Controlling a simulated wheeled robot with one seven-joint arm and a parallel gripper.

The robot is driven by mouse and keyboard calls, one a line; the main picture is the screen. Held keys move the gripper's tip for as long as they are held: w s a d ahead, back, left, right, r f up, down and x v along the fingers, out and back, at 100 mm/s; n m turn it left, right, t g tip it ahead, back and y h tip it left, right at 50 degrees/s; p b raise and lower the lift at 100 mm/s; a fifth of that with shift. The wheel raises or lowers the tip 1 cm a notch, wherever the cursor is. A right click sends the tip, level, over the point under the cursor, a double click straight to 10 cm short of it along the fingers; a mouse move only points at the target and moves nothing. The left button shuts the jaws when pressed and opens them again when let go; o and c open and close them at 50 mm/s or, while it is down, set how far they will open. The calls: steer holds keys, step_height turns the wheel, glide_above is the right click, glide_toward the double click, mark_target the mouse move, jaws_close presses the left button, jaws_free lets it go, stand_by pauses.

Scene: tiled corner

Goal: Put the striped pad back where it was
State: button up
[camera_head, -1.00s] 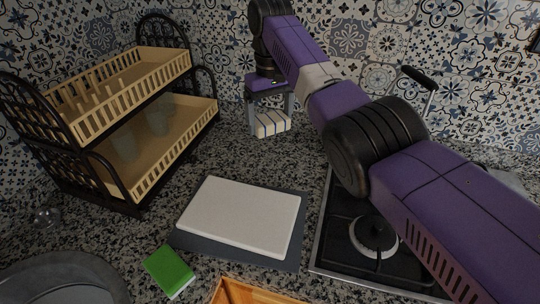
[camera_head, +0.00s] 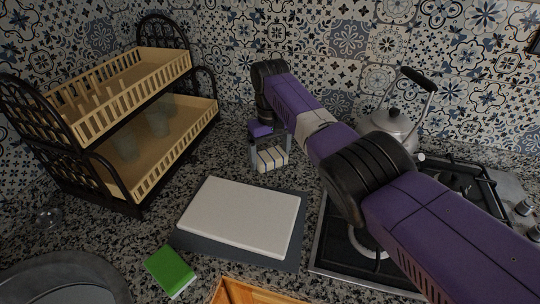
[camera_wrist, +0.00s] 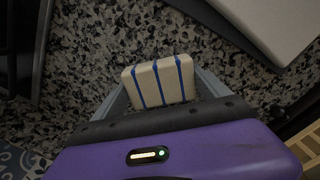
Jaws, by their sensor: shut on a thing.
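The striped pad (camera_head: 271,159) is a small cream block with dark blue stripes. My gripper (camera_head: 271,157) is shut on it, with one grey finger on each side. The wrist view also shows the pad (camera_wrist: 160,83) between the fingers, its striped face toward the camera, over speckled counter. The pad is behind the white cutting board in the head view. I cannot tell whether its underside touches the counter.
The white cutting board (camera_head: 240,217) lies on a dark mat (camera_head: 190,241). A two-tier dish rack (camera_head: 150,180) stands left, a stove (camera_head: 335,240) and kettle (camera_head: 392,122) right. A green sponge (camera_head: 168,268) lies in front. Speckled counter around the pad is clear.

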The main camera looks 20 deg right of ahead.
mark_target(270, 155)
steer(key=o, duration=1.2)
steer(key=shift+f, duration=0.1)
steer(key=shift+c, duration=0.2)
step_height(270, 155, up, 12)
steer(key=shift+r+b, duration=0.2)
steer(key=shift+b, duration=0.25)
